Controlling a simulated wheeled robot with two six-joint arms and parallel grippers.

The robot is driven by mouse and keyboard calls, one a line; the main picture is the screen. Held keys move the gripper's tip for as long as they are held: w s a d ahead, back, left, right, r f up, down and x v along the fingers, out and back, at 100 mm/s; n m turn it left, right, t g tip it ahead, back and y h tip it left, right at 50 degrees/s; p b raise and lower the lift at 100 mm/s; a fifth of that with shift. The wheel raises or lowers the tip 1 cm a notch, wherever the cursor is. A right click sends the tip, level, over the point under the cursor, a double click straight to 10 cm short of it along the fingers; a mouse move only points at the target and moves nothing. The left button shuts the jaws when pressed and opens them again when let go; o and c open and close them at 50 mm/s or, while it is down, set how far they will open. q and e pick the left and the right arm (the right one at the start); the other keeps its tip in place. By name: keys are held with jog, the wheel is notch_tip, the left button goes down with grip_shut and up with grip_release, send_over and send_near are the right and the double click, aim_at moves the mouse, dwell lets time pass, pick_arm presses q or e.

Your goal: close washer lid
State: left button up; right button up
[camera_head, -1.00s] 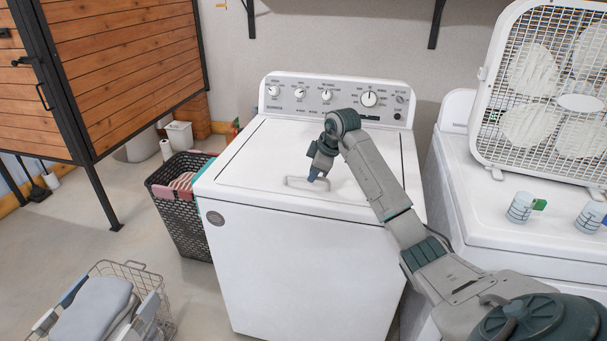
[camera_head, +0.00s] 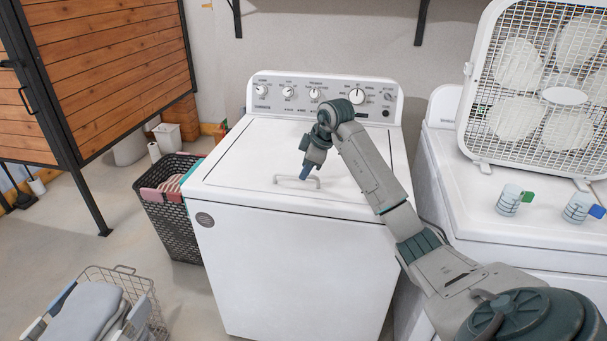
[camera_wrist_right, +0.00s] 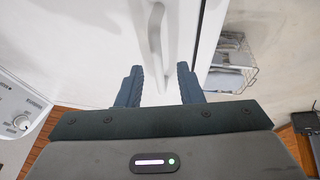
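The white washer (camera_head: 290,265) stands in the middle of the head view. Its lid (camera_head: 250,150) lies flat on top, level with the surrounding rim, and looks closed. The lid handle (camera_head: 284,179) is at the front edge; it also shows in the right wrist view (camera_wrist_right: 156,35). My right gripper (camera_head: 304,175) points down just above the lid's front, beside the handle. In the right wrist view its two fingers (camera_wrist_right: 159,84) are apart with nothing between them, and the handle lies beyond the tips. My left gripper is in neither view.
A dryer (camera_head: 455,205) stands close on the right with a box fan (camera_head: 563,95) and two cups (camera_head: 508,203) on it. A dark laundry basket (camera_head: 170,225) is at the washer's left. A wire basket (camera_head: 150,290) of folded cloth sits on the floor at lower left.

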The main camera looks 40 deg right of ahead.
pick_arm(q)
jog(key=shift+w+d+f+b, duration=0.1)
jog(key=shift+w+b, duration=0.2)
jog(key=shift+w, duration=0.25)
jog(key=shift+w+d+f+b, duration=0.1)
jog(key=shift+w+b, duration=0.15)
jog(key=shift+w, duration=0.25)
pick_arm(e)
jog(key=v, duration=0.7)
jog(key=shift+s+r, duration=0.2)
jog(key=shift+r, duration=0.1)
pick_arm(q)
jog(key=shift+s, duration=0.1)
